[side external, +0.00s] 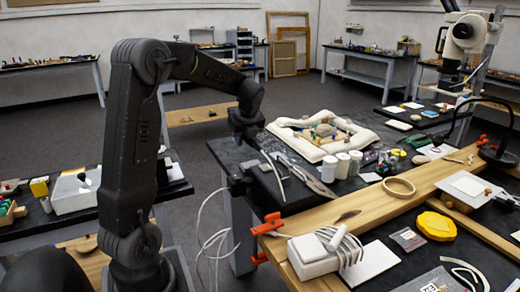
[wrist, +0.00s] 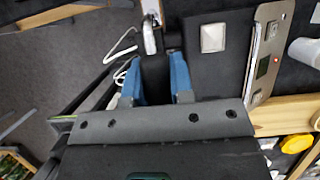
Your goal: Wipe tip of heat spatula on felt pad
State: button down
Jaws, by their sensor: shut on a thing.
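My gripper (wrist: 155,72) shows in the wrist view as two blue fingers shut on a dark thing between them, which looks like the heat spatula's handle. A pale, narrow piece (wrist: 150,36) shows just beyond the fingertips; I cannot tell whether it is the spatula's tip. In the side view my gripper (side external: 246,124) is over the left edge of the dark table, and its fingers are mostly hidden. I cannot pick out the felt pad for certain. A small whitish square (wrist: 213,38) lies on a dark surface to the right of the fingers in the wrist view.
A metal plate with a small display (wrist: 268,50) lies at right in the wrist view. An orange clamp (side external: 268,225) grips the wooden board.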

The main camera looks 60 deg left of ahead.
jog(key=n+g, duration=0.1)
jog(key=n, duration=0.1)
jog(key=a+n+g, duration=0.1)
jog(key=n, duration=0.1)
jog(key=a+n, duration=0.1)
jog(key=n, duration=0.2)
jog(key=shift+s+f+g+h, duration=0.2)
jog(key=shift+g+h, duration=0.2)
jog(key=w+a+f+m+t, duration=0.2)
jog(key=a+f+m+t, duration=0.1)
jog(key=m, duration=0.6)
jog(key=w+a+f+m+t+h, duration=0.1)
jog(key=w+a+f+m+t, duration=0.2)
jog(key=a+f+m, duration=0.3)
jog(key=m, duration=0.4)
jog(key=shift+a+f+t+h, duration=0.25)
jog(key=shift+a+t+h, duration=0.05)
jog(key=shift+a+t, duration=0.1)
